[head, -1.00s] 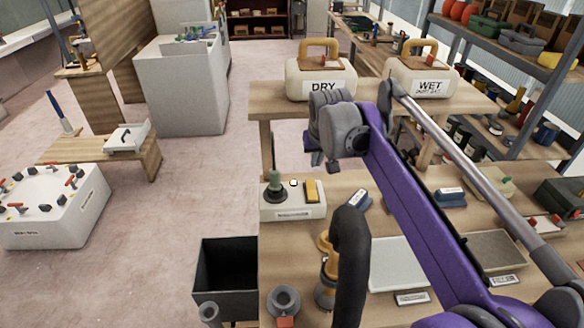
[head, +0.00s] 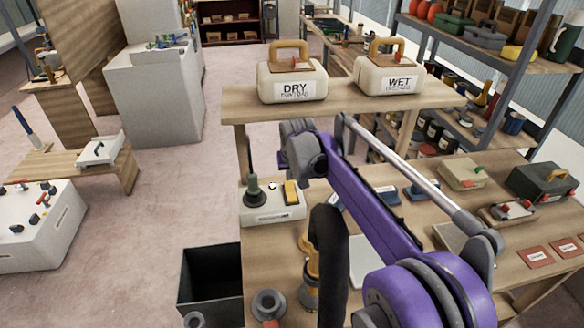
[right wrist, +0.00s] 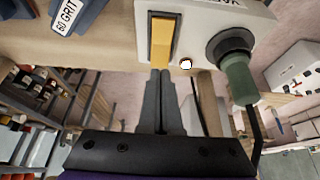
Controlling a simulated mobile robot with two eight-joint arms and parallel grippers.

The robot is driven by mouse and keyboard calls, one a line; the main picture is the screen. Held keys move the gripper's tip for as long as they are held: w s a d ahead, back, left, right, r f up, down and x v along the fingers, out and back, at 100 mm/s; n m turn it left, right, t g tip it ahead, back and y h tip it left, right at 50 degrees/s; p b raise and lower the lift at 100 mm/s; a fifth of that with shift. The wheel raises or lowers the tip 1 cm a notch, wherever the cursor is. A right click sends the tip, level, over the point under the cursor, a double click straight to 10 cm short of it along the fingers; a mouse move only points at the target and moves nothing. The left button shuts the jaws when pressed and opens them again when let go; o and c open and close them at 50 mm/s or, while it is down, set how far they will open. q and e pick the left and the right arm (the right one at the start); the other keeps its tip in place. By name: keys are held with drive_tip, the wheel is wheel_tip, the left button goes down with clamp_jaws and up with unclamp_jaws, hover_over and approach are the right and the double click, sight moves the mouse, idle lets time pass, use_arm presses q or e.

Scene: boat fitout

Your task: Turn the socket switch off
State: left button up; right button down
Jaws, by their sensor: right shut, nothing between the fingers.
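The socket box (head: 272,212) is a pale block near the left edge of the workbench. It carries a yellow rocker switch (head: 291,193), a small white round light (head: 272,186) and a plug with a green grip (head: 253,187). In the right wrist view the yellow switch (right wrist: 161,38) lies straight beyond my right gripper (right wrist: 161,73), whose fingers are shut and empty. Its tips overlap the switch's near end; I cannot tell whether they touch. The green plug (right wrist: 240,80) stands to the right there. My left gripper is not in view.
Two containers, DRY (head: 292,82) and WET (head: 390,75), stand on the raised shelf behind. A dark open bin (head: 212,280) is left of the bench. A black curved thing (head: 328,250) rises in front. Sanding blocks lie right of the socket box.

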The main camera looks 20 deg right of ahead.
sight(289, 185)
drive_tip(key=shift+x, duration=2.15)
drive_tip(key=shift+s, duration=0.1)
drive_tip(key=shift+w+f+g+p, duration=0.2)
drive_tip(key=shift+w+g+p, duration=0.1)
drive_tip(key=shift+g, duration=0.1)
drive_tip(key=shift+f, duration=0.25)
drive_tip(key=shift+s+r, duration=0.1)
drive_tip(key=shift+s, duration=0.05)
drive_tip(key=shift+s+a+r, duration=0.15)
drive_tip(key=shift+s, duration=0.55)
drive_tip(key=v, duration=1)
drive_tip(key=shift+r, duration=0.4)
